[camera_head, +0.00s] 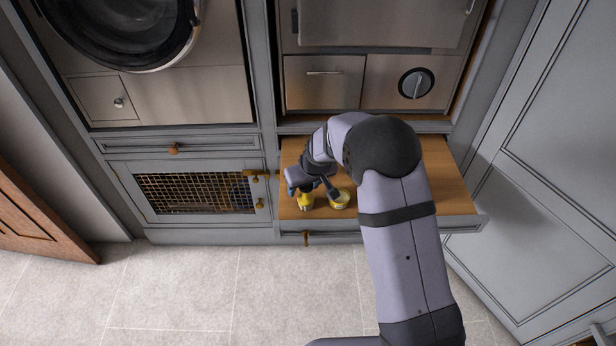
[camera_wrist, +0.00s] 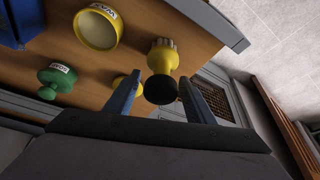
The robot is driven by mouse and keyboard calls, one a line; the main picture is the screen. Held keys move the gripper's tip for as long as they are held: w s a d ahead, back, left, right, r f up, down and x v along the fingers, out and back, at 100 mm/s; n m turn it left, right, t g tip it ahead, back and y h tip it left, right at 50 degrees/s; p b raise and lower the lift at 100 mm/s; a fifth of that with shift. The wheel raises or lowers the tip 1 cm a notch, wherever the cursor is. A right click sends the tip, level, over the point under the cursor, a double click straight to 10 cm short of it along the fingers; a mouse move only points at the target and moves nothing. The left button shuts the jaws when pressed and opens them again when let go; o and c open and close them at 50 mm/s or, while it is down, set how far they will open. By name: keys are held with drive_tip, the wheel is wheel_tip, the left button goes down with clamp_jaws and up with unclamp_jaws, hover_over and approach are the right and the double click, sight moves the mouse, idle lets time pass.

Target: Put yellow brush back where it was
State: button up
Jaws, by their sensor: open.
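A yellow brush with pale bristles (camera_wrist: 163,56) and a round black end shows in the wrist view, at the wooden board's edge. My gripper (camera_wrist: 160,98) is open, with a finger on each side of the black end. Gaps show between the fingers and the brush. In the head view my gripper (camera_head: 314,188) is low over the front of the board, and a yellow thing (camera_head: 306,202), probably this brush, is just under it. Another small yellow thing (camera_wrist: 118,82) is partly hidden behind the left finger in the wrist view.
A round yellow tin (camera_head: 340,201) stands on the pulled-out wooden board (camera_head: 440,190); its label shows in the wrist view (camera_wrist: 98,28). A green knobbed piece (camera_wrist: 57,78) and a blue box (camera_wrist: 10,25) are also there. The board's right side looks clear.

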drive_tip(key=b+v, duration=0.1)
drive_tip(key=v, duration=1)
drive_tip(key=shift+r, duration=0.25)
drive_tip(key=shift+s+d, duration=0.1)
drive_tip(key=shift+s, duration=0.1)
drive_tip(key=s+d+f+m+g, duration=0.1)
drive_tip(key=s+d, duration=0.3)
drive_tip(key=s, duration=0.5)
drive_tip(key=s+d+f+m+g+h, duration=0.1)
drive_tip(key=s+d, duration=0.3)
drive_tip(key=s, duration=0.5)
drive_tip(key=s+d+f+m+g, duration=0.1)
drive_tip(key=s+d, duration=0.3)
drive_tip(key=s, duration=0.5)
drive_tip(key=shift+d+f+m+g+h, duration=0.2)
drive_tip(key=shift+d+m+g+h, duration=0.2)
drive_tip(key=shift+m+g, duration=0.3)
drive_tip(key=shift+s, duration=0.1)
wheel_tip(320, 180, up, 7)
drive_tip(key=p, duration=0.6)
drive_tip(key=shift+f+p, duration=0.15)
drive_tip(key=shift+p, duration=0.15)
